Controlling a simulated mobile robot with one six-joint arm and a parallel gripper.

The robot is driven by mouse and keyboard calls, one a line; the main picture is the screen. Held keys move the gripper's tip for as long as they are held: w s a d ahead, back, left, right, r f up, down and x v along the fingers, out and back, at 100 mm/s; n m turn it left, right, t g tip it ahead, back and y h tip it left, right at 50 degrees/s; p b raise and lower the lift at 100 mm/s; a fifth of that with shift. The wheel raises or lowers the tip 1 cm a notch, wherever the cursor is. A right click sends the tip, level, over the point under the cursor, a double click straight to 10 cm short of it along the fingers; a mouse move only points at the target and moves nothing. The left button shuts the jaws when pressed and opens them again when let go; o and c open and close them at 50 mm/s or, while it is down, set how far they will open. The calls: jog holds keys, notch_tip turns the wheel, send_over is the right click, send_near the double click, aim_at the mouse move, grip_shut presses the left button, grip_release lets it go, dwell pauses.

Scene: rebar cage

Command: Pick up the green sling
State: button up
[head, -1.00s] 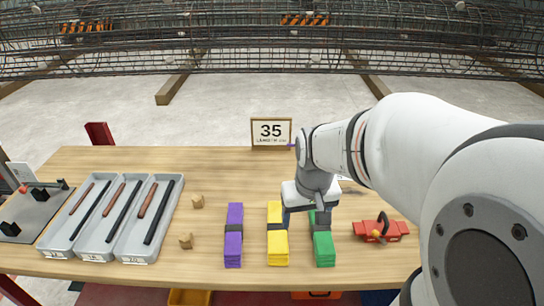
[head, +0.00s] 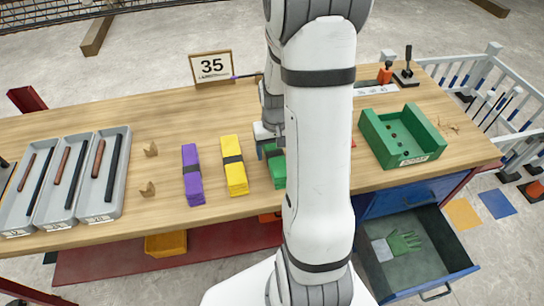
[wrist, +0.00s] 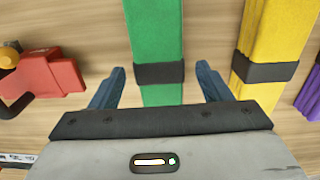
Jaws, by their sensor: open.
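The green sling (head: 276,168) is a folded bundle with a black band, on the wooden table. In the head view my arm hides its right part. My gripper is open and holds nothing. In the head view my gripper (head: 266,148) is at the sling's far end, partly hidden by my arm. I cannot tell whether the fingers touch it.
The yellow sling (head: 234,175) and purple sling (head: 192,180) lie to the left. A red object (wrist: 45,75) lies on the sling's other side. Grey trays (head: 65,185) with rods stand further left. A green box (head: 400,137) and an open drawer (head: 415,262) are at the right.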

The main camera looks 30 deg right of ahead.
jog(key=shift+f, duration=0.95)
jog(key=c, duration=1.4)
